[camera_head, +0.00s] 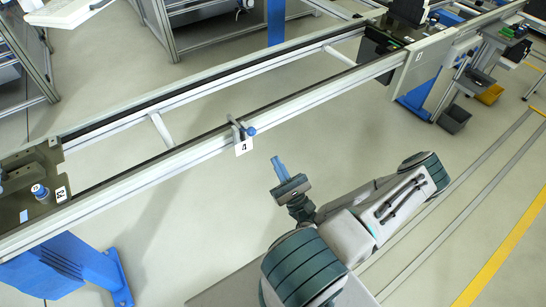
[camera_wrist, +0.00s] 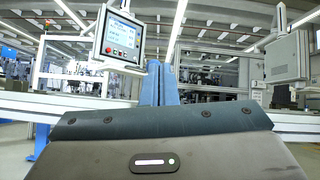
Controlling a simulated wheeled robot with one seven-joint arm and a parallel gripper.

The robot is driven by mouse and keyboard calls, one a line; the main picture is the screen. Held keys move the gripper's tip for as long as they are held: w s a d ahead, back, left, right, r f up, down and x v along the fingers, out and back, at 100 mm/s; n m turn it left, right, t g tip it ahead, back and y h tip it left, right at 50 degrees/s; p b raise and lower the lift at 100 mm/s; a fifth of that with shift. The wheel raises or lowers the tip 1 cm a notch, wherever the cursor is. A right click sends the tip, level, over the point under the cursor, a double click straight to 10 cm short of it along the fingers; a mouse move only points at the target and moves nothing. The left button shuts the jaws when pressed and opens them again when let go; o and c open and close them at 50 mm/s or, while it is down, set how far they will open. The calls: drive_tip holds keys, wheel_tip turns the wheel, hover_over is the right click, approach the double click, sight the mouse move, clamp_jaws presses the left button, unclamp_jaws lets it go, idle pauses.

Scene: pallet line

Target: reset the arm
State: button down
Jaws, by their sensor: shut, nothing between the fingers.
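My gripper (camera_head: 278,163) is in the middle of the head view, at the end of my folded arm. Its blue fingers are together with nothing between them. It is over open floor, apart from the conveyor rail (camera_head: 330,92) beyond it. In the wrist view the blue fingers (camera_wrist: 159,84) stand upright and close together above the dark gripper body, also empty.
A bracket with a "4" label (camera_head: 243,147) sits on the rail. A station plate (camera_head: 30,190) is at the left end, and a blue support (camera_head: 75,268) stands below it. Grey and yellow bins (camera_head: 455,119) stand at the right. Floor around my gripper is clear.

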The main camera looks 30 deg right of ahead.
drive_tip(key=shift+s+f, duration=0.15)
drive_tip(key=shift+s, duration=0.1)
drive_tip(key=shift+a, duration=0.1)
idle(0.3)
drive_tip(key=s+a+r+n+g+y+b, duration=0.1)
drive_tip(key=s+a+r+n+g+y, duration=0.2)
drive_tip(key=a+n+g+y, duration=0.75)
drive_tip(key=s+a+r+n+g+y+b, duration=0.1)
drive_tip(key=s+a+r+n+g, duration=0.3)
drive_tip(key=n+g, duration=1.25)
wheel_tip(320, 180, up, 13)
drive_tip(key=n+t+h+b, duration=0.1)
drive_tip(key=n+t+h, duration=0.3)
drive_tip(key=h, duration=0.9)
drive_tip(key=shift+a+n+t+b, duration=0.4)
drive_tip(key=shift+a+n, duration=0.05)
drive_tip(key=shift+n, duration=0.55)
